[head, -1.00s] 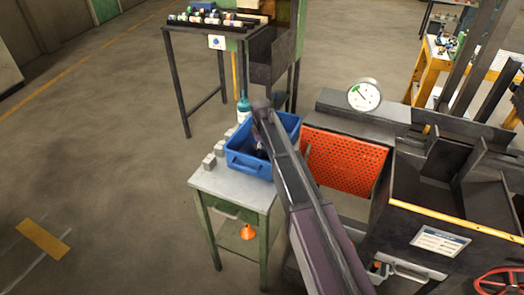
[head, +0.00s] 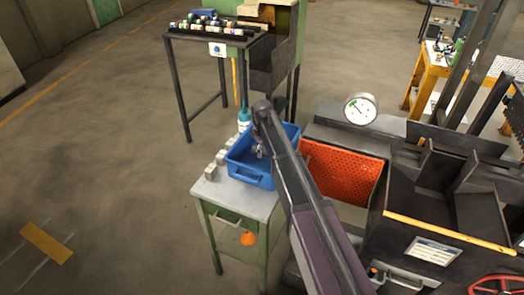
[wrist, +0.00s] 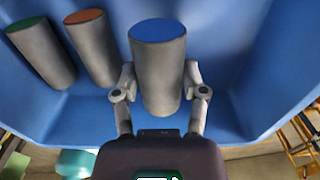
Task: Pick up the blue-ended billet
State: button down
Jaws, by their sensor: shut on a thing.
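The blue-ended billet (wrist: 158,80) is a grey cylinder with a blue end face, seen in the middle of the wrist view. My gripper (wrist: 159,76) has one finger on each side of it and is shut on it. The blue bin (wrist: 80,112) surrounds it; in the head view the bin (head: 240,172) stands on a small table and my gripper (head: 262,150) reaches down into it. I cannot tell whether the billet is clear of the bin floor. A green-ended billet (wrist: 42,55) and an orange-ended billet (wrist: 92,50) are to the left, apart from it.
Several grey blocks (head: 216,166) line the left of the small table (head: 250,202). A teal bottle (head: 244,118) stands behind the bin. An orange perforated panel (head: 340,172) and a round gauge (head: 360,108) are to the right. A dark rack table (head: 190,38) stands behind. The floor at left is clear.

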aim_at(263, 148)
jog(key=shift+r+p, duration=2.4)
jog(key=shift+r, duration=0.4)
jog(key=shift+r, duration=0.2)
notch_tip(263, 148, up, 16)
jog(key=p, duration=1.7)
jog(key=shift+r, duration=0.25)
jog(key=shift+a, duration=0.15)
